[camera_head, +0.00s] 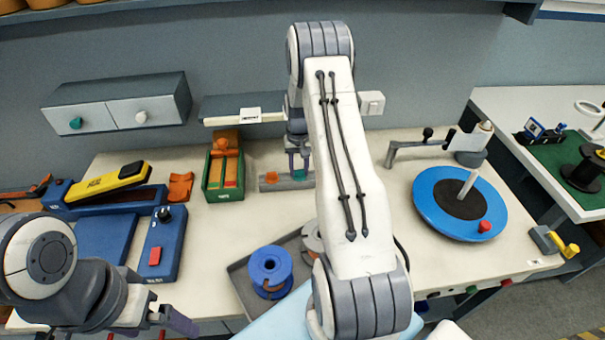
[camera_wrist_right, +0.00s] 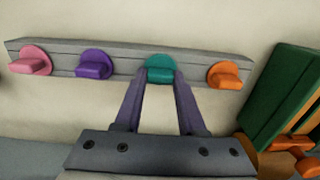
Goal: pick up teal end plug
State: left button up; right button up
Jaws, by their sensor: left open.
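The teal end plug (camera_wrist_right: 160,69) sits on a grey rail (camera_wrist_right: 120,62) in the right wrist view, between a purple plug (camera_wrist_right: 93,64) and an orange plug (camera_wrist_right: 224,75). A pink plug (camera_wrist_right: 31,61) is at the rail's left end. My right gripper (camera_wrist_right: 160,82) has its purple fingertips on either side of the teal plug. Whether they press on it is unclear. In the head view my right gripper (camera_head: 299,165) is over the rail (camera_head: 284,184), and my arm hides the rail's right part. My left gripper (camera_head: 166,318) is open at the bottom left, partly out of frame.
A green tray (camera_head: 224,173) with orange parts stands just left of the rail. A blue spool (camera_head: 270,267) sits in a grey tray (camera_head: 241,283) in front. A blue turntable (camera_head: 435,208) is at the right. A drawer box (camera_head: 118,103) is at the back left.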

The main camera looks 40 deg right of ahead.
grip_shut()
jog(key=shift+r, duration=0.1)
